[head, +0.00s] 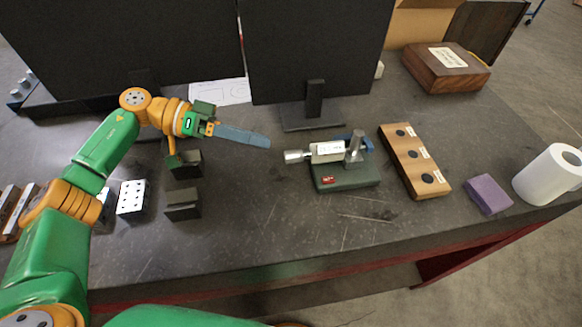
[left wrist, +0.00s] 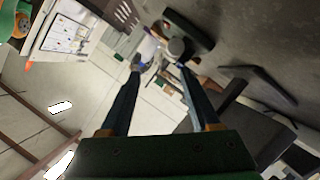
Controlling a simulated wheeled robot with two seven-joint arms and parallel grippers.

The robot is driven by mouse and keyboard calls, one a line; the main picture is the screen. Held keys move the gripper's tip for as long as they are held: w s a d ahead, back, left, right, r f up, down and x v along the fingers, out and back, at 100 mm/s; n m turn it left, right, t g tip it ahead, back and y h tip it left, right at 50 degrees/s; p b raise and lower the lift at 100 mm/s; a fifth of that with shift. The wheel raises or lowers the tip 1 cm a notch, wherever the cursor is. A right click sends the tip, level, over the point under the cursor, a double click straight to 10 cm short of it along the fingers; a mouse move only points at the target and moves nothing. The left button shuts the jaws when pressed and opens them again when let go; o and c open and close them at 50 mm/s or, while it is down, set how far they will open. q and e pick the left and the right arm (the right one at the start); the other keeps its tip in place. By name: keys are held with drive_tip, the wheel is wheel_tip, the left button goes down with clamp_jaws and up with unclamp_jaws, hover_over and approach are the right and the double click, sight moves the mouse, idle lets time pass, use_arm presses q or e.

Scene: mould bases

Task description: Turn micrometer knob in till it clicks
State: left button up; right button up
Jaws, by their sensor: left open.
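The micrometer (head: 330,150) sits on a green stand (head: 345,178) in the middle of the table. Its silver knob (head: 296,156) points left, toward my left gripper (head: 268,143). That gripper is open and empty, with its blue-grey fingers a short way left of the knob, not touching it. In the left wrist view, the two fingers (left wrist: 160,68) are spread apart. The knob (left wrist: 176,47) shows beyond the fingertips, nearer the right finger, with the green stand (left wrist: 188,30) above it. My right gripper is not in view.
A wooden block with dark round inserts (head: 415,160), a purple block (head: 488,194) and a white roll (head: 550,174) stand to the right. Dark metal blocks (head: 183,205) lie below my left arm. Monitors (head: 315,50) stand behind. The table front is clear.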

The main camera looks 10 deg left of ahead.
sight(290, 153)
use_arm(q)
drive_tip(key=f+b, duration=0.2)
drive_tip(key=f, duration=0.1)
drive_tip(key=shift+w+f, duration=0.3)
drive_tip(key=shift+w, duration=0.1)
drive_tip(key=p+x, duration=0.1)
drive_tip(key=x, duration=0.1)
drive_tip(key=p+x, duration=0.1)
drive_tip(key=x, duration=0.3)
drive_tip(key=shift+s+d+r+p, duration=0.15)
drive_tip(key=shift+d+r+p, duration=0.1)
drive_tip(key=shift+d+p, duration=0.15)
drive_tip(key=shift+d+f, duration=0.2)
drive_tip(key=shift+f, duration=0.05)
drive_tip(key=shift+a, duration=0.1)
clamp_jaws()
use_arm(e)
drive_tip(key=shift+w+f, duration=0.3)
drive_tip(key=shift+f, duration=0.05)
